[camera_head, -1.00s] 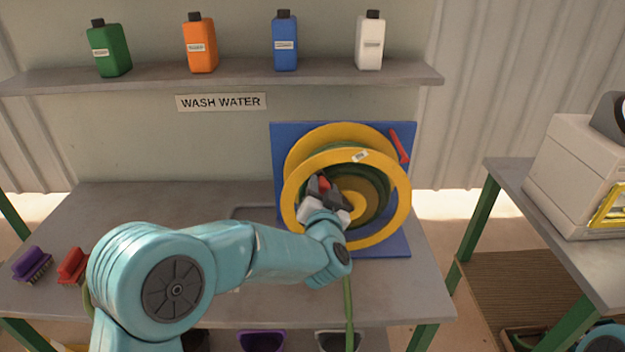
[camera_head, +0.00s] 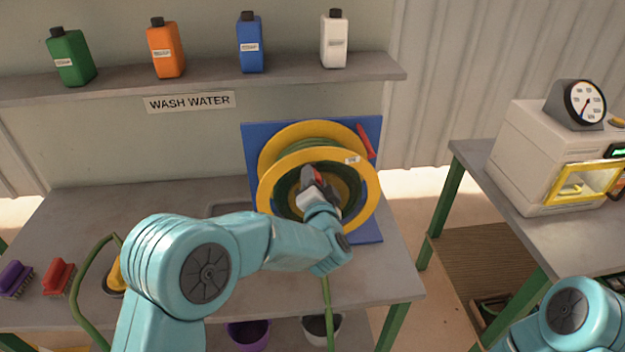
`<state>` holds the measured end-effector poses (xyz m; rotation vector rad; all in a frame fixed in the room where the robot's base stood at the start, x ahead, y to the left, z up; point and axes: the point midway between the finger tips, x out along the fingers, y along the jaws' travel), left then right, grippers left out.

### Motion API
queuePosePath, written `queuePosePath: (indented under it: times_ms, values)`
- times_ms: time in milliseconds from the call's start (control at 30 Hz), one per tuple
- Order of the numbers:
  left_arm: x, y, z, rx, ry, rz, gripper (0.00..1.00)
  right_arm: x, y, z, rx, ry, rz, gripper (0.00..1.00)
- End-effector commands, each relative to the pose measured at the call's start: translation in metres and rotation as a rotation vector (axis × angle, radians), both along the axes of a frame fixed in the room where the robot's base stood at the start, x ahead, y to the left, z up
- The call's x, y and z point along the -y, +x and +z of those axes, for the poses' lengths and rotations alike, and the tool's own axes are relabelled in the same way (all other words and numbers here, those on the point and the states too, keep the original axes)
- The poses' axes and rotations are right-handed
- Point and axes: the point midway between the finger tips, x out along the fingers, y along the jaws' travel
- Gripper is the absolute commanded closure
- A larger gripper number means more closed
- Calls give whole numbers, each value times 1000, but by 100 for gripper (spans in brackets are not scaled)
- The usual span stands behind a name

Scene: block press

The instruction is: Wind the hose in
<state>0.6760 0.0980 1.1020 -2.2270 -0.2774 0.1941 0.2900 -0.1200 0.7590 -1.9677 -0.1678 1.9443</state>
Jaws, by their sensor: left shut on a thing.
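The yellow hose reel (camera_head: 269,193) stands on a blue backboard (camera_head: 254,140) at the back of the grey bench. Green hose (camera_head: 292,187) is wound between its two yellow rims. A length of hose (camera_head: 329,305) hangs down over the bench's front edge below the reel. My left gripper (camera_head: 312,180) is at the reel's face, inside the front rim, shut on the reel's crank handle, which shows a red part and is mostly hidden by the jaws. Of my right arm only a teal joint shows at the lower right; its gripper is out of view.
A red lever (camera_head: 366,142) is at the backboard's upper right. A green hose loop (camera_head: 82,290) rises at the bench's left, near a red brush (camera_head: 59,276) and a purple brush (camera_head: 16,278). Several bottles stand on the shelf (camera_head: 210,80). A machine with a gauge (camera_head: 585,102) stands right.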

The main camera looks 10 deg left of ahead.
Motion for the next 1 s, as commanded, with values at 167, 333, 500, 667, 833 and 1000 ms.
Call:
queuePosePath:
  times_ms: [167,333,500,667,833,1000]
  values:
    - [1,0,2,4,-1,-3,100,0,0,0,0,0,0,100]
    - [1,0,2,4,-2,-2,35,0,0,0,0,0,0,100]
    - [0,0,1,2,-2,-1,35,0,0,0,0,0,0,100]
    - [2,-4,0,1,-2,-2,35,0,0,-2,0,0,0,100]
    - [10,-31,0,3,-2,-4,35,0,0,-12,0,0,0,100]
    - [23,-76,1,3,-2,-7,35,0,0,-24,0,0,0,100]
